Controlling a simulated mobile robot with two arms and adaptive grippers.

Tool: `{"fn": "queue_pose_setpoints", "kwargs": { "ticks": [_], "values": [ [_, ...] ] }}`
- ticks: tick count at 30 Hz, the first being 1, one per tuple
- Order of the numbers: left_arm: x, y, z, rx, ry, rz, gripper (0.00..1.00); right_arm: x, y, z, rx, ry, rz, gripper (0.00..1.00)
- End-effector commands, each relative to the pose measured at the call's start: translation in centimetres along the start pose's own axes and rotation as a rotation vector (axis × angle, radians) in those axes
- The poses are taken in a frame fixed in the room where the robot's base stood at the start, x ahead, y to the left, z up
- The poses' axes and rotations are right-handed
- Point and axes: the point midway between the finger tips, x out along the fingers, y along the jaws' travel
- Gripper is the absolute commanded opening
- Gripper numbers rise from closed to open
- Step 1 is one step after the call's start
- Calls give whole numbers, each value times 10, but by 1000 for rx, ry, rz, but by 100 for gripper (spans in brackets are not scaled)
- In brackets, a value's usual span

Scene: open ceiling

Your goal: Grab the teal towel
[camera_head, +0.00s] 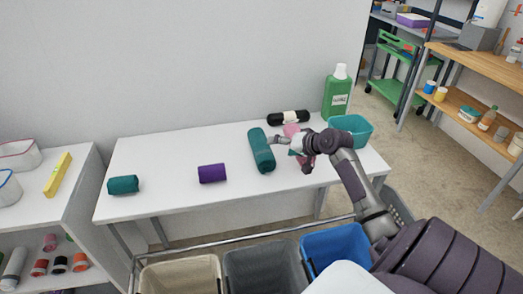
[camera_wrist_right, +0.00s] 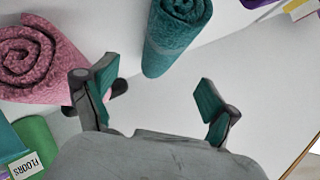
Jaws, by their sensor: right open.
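A long rolled teal towel (camera_head: 262,150) lies on the white table, right of its middle. A shorter teal roll (camera_head: 123,185) lies at the table's left end. My right gripper (camera_head: 292,147) is open and empty, just right of the long teal towel. In the right wrist view the gripper (camera_wrist_right: 155,92) has its fingers spread, and the teal towel (camera_wrist_right: 178,38) lies beyond the fingertips, apart from them. A pink rolled towel (camera_wrist_right: 38,58) is beside the left finger; in the head view my arm partly hides it. My left gripper is not in view.
A purple roll (camera_head: 212,173), a black roll (camera_head: 288,117), a green bottle (camera_head: 337,95) and a teal tub (camera_head: 351,130) share the table (camera_head: 160,150). Bins, including a blue one (camera_head: 335,245), stand in front. The table between the purple and left teal rolls is clear.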

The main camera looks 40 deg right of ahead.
Motion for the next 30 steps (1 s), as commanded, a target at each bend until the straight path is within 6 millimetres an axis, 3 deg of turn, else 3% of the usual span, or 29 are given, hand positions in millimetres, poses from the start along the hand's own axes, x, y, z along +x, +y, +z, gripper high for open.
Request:
{"fn": "queue_pose_setpoints", "kwargs": {
  "ticks": [3,11,19,29,30],
  "values": [
    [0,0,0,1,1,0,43,19,0,0,2,0,-1,87],
    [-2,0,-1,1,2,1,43,39,-1,0,1,0,-1,87],
    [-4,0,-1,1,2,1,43,76,-1,0,2,0,0,87],
    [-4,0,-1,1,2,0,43,82,-1,1,-1,0,1,87],
    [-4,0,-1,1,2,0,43,82,-1,1,-1,0,1,81]
  ]
}}
